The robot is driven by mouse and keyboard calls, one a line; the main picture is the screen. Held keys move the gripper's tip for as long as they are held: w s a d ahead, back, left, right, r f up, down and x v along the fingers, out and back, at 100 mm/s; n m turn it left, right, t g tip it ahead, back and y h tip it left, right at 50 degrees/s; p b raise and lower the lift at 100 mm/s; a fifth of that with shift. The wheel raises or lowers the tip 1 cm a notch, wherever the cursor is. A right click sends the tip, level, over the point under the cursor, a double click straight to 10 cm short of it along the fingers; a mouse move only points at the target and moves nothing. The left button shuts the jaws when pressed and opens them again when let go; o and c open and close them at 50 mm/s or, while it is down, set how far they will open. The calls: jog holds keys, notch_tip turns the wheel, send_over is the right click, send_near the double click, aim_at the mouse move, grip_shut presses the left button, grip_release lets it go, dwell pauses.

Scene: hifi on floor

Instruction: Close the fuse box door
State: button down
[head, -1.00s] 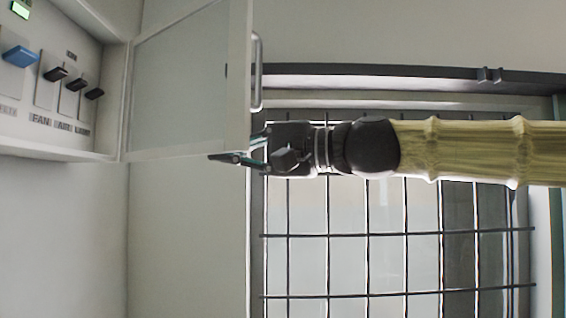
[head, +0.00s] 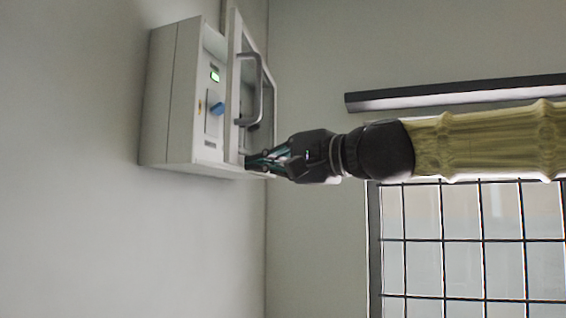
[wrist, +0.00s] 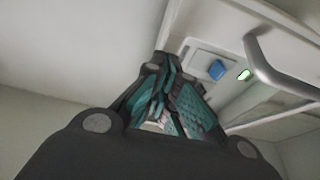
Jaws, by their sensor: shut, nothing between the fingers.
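The fuse box (head: 172,95) is a pale grey box on the wall, left of my gripper in the head view. Its door (head: 235,60) has a grey bar handle (head: 260,92) and stands partly open, covering the right part of the front. My gripper (head: 257,161) is shut and empty at the lower end of the door, close to its edge; I cannot tell whether it touches. In the wrist view, my fingertips (wrist: 172,108) point toward the box (wrist: 205,25), with the handle (wrist: 275,70) to their right.
A blue switch (head: 217,109) and a green display (head: 215,76) show on the uncovered part of the box front. A barred window (head: 470,240) and a dark ledge (head: 450,92) are at the right. The wall below the box is clear.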

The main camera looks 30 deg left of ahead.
aim_at(243, 164)
jog(key=a, duration=0.1)
jog(key=s+a, duration=0.1)
jog(key=a, duration=0.1)
jog(key=s+a, duration=0.1)
jog(key=a, duration=0.1)
jog(key=shift+d, duration=0.1)
jog(key=shift+w+d, duration=0.1)
dwell(0.5)
